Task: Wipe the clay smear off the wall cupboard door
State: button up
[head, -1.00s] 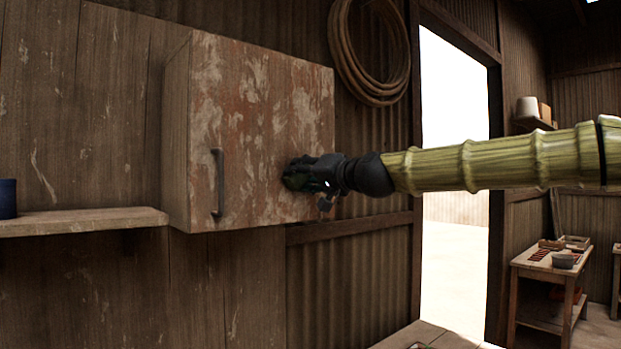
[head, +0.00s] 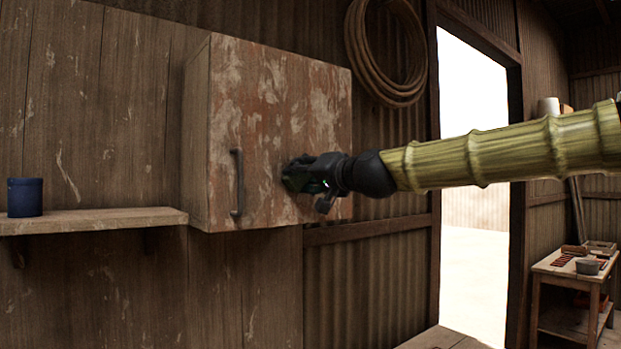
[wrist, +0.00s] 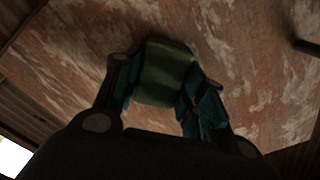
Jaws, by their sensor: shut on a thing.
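The wall cupboard door (head: 275,95) is reddish brown with many pale, flaky patches; it looks closed. I cannot tell the clay smear from these patches. A dark vertical handle (head: 237,182) is on its left side. My gripper (head: 300,177) is at the lower right part of the door, right of the handle. In the wrist view my gripper (wrist: 160,90) is shut on a green block, perhaps a sponge (wrist: 166,70), with the door (wrist: 75,45) right behind it. The block seems to be at or against the door; contact is hidden. My gripper covers part of the door.
A wooden shelf (head: 95,220) with a dark blue cup (head: 25,197) is left of the cupboard. A coiled rope or hose (head: 385,60) hangs at its upper right. An open doorway (head: 470,200) and a small table (head: 575,268) are farther right.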

jog(key=shift+s, duration=0.2)
jog(key=shift+b+v, duration=0.6)
jog(key=shift+v, duration=2.2)
jog(key=shift+b+v, duration=0.3)
jog(key=shift+v, duration=1.25)
